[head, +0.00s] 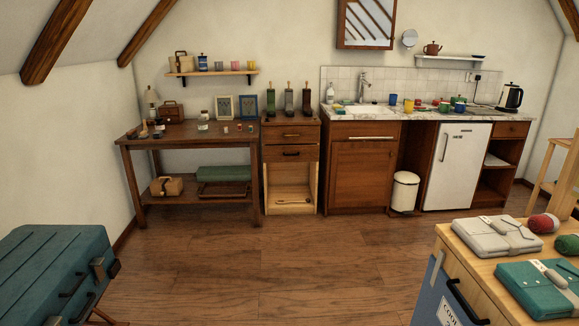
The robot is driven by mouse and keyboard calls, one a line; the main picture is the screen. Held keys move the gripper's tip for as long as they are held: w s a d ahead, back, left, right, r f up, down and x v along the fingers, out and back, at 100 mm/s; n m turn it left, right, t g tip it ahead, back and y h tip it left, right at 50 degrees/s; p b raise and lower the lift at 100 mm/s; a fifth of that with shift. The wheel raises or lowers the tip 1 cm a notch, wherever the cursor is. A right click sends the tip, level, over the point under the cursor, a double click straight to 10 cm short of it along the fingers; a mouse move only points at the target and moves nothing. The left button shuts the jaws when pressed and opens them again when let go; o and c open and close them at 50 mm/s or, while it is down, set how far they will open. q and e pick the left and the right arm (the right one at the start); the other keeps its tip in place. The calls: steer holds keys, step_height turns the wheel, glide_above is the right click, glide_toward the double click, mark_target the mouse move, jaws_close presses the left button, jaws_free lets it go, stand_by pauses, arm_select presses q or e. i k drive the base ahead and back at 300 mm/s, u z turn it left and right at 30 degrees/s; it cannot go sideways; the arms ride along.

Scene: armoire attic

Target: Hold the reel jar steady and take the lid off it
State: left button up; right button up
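A small jar (203,126) with a pale label stands upright on the dark wooden table against the back wall. Neither of my grippers shows in the head view, so nothing is seen touching the jar.
The wooden table (180,139) also bears frames and small items. A drawer cabinet (291,155) and sink counter stand to its right. The wooden floor (270,255) between is clear.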

mark_target(201, 125)
steer(key=i, duration=3)
steer(key=u, duration=0.7)
